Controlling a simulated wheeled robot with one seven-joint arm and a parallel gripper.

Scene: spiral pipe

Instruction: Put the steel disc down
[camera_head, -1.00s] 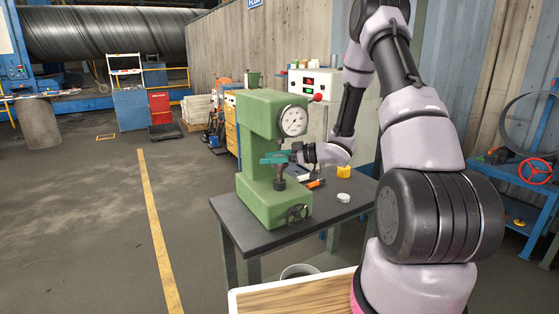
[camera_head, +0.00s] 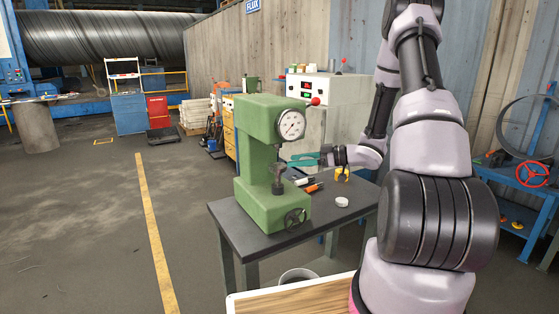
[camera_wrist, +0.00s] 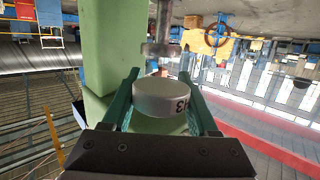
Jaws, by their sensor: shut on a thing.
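My gripper (camera_head: 306,161) is beside the green hardness tester (camera_head: 262,160), to the right of its column and above the black bench. In the wrist view its teal fingers are shut on the steel disc (camera_wrist: 160,98), a short pale cylinder with a dark "3" marking on its side. The tester's metal anvil (camera_wrist: 160,48) shows beyond the disc, apart from it. In the head view the disc is too small or hidden to make out. The tester has a round dial gauge (camera_head: 291,124) and a handwheel (camera_head: 295,219).
On the black bench (camera_head: 270,239) lie a pale round piece (camera_head: 341,202), an orange-and-black tool (camera_head: 314,187) and a yellow item (camera_head: 342,174). The bench's front right is mostly clear. A white box with a red display (camera_head: 325,90) stands behind the bench.

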